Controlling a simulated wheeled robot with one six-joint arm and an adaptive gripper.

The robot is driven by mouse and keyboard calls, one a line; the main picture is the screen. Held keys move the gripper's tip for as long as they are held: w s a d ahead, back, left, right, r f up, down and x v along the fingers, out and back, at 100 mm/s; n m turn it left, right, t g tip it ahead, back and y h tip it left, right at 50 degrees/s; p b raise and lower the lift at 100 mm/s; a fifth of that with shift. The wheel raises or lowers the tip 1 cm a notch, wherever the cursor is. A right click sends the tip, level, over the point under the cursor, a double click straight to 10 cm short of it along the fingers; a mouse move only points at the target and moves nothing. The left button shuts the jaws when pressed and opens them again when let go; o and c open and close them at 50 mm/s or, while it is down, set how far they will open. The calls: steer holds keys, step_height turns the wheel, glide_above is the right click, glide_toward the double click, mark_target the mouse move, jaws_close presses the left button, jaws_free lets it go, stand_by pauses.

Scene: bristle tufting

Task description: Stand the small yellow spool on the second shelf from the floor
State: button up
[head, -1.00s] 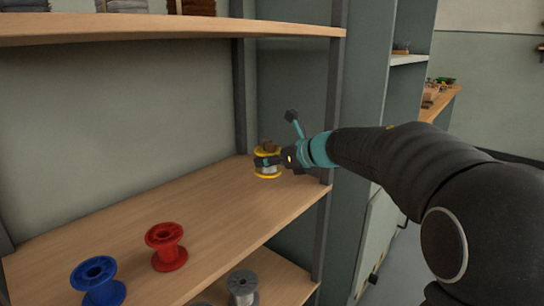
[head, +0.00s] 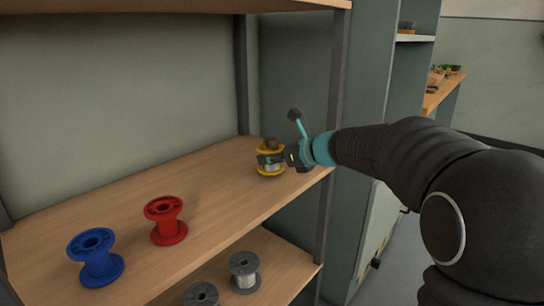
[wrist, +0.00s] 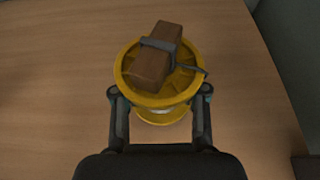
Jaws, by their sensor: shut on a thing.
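The small yellow spool (head: 270,170) has yellow flanges and pale wire around its core. It is upright at the right end of the shelf (head: 215,195) that also bears the red and blue spools. My gripper (head: 268,160) is shut on it from the right. In the wrist view the spool (wrist: 150,107) sits between the two fingers of my gripper (wrist: 160,95). A brown block with a dark strap (wrist: 155,55) lies on its top flange. I cannot tell whether the spool's base touches the shelf board.
A red spool (head: 166,220) and a blue spool (head: 96,258) stand further left on the same shelf. Grey spools (head: 244,272) stand on the shelf below. A dark post (head: 333,120) rises at the shelf's front right corner. Board between the red and yellow spools is clear.

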steer(key=shift+f+b, duration=0.55)
steer(key=o, duration=1.3)
steer(key=shift+c, duration=0.2)
